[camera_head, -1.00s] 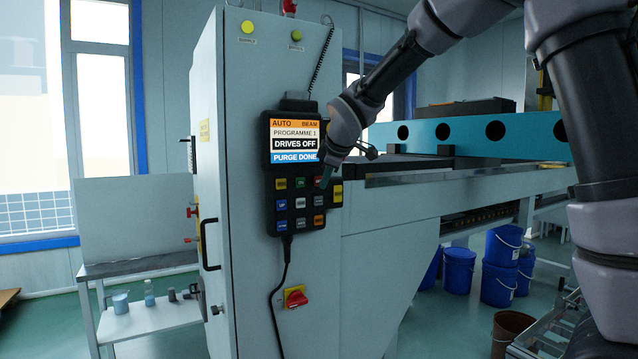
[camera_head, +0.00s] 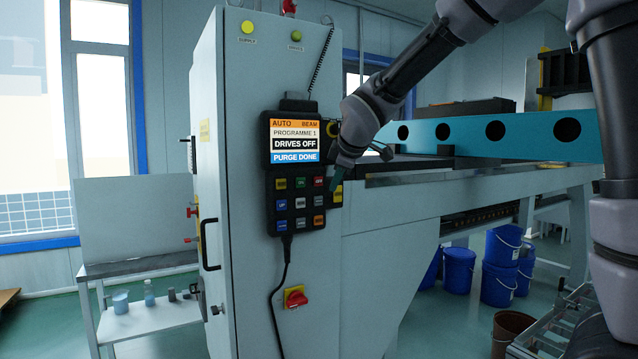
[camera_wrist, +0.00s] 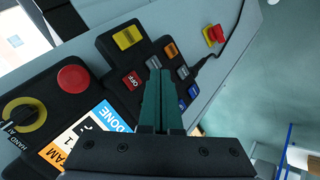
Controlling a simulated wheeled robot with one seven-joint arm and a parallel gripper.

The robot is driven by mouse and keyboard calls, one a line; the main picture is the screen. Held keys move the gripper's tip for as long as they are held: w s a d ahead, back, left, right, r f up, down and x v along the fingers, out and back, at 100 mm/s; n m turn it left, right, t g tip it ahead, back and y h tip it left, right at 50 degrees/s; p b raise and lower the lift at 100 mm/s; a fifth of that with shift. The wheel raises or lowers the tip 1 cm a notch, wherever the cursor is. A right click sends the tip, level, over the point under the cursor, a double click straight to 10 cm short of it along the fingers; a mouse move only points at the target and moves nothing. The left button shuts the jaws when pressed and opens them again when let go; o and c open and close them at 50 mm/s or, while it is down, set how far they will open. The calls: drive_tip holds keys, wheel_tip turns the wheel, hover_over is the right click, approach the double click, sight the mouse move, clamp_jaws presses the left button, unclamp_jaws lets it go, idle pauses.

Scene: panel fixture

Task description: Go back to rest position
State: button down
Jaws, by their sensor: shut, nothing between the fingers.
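My gripper (camera_head: 336,183) is shut and empty, just in front of the right edge of the hand pendant. In the wrist view its green fingers (camera_wrist: 162,100) are together, with the pendant behind them. The black pendant (camera_head: 268,205) hangs on the grey cabinet. Its screen (camera_head: 295,142) reads AUTO BEAM, PROGRAMME 1, DRIVES OFF, PURGE DONE. Below the screen are several coloured keys, with a yellow key (camera_head: 336,194) on the right side. I cannot tell whether the fingertips touch the pendant.
A teal beam (camera_head: 465,131) lies over the machine bed at right. Blue buckets (camera_head: 500,270) stand on the floor. A coiled cord (camera_head: 321,62) hangs above the pendant.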

idle(0.3)
drive_tip(key=s+d+r+m, duration=0.1)
drive_tip(key=s+d+m, duration=0.2)
drive_tip(key=d, duration=0.3)
drive_tip(key=s+d+r+m+h, duration=0.1)
drive_tip(key=s+d+m, duration=0.15)
drive_tip(key=d, duration=0.35)
drive_tip(key=s+d+r+m, duration=0.1)
drive_tip(key=s+d+m, duration=0.1)
drive_tip(key=d+m, duration=0.25)
drive_tip(key=s+d+f+m, duration=0.1)
drive_tip(key=s+d+m, duration=0.4)
drive_tip(key=s, duration=0.3)
drive_tip(key=s+d+m+g, duration=0.1)
drive_tip(key=s+d+m, duration=0.3)
drive_tip(key=s, duration=0.5)
drive_tip(key=shift+s+d+f+m, duration=0.25)
drive_tip(key=shift+d+f+m, duration=0.15)
drive_tip(key=shift+m, duration=0.6)
